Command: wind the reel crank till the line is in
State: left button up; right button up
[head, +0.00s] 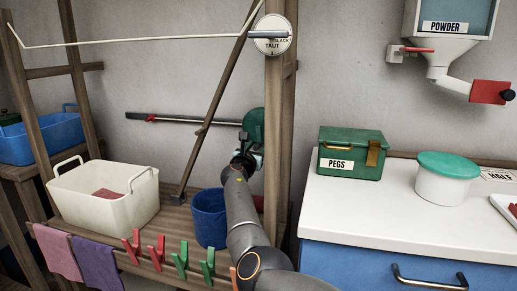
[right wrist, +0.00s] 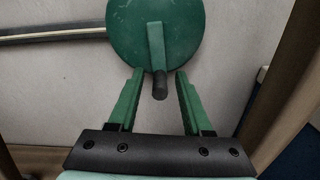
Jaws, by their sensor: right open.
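The green reel (head: 254,122) sits by the wooden post in the head view, partly hidden by my right arm. In the right wrist view the reel (right wrist: 150,30) shows as a green disc. Its crank (right wrist: 156,48) hangs downward and ends in a dark handle (right wrist: 160,85). My right gripper (right wrist: 159,80) is open, with its green fingers on either side of the handle and apart from it. A white line (head: 130,41) runs across the top left, sagging, up past a round dial (head: 272,35) marked SLACK and TAUT. My left gripper is not in view.
A wooden frame post (head: 282,130) stands close right of my right gripper. A blue bucket (head: 209,217), a white tub (head: 105,200) and hung pegs (head: 181,260) are nearby. A green PEGS box (head: 350,152) stands on the white counter (head: 400,215).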

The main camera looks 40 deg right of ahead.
grip_shut()
dwell(0.4)
dwell(0.4)
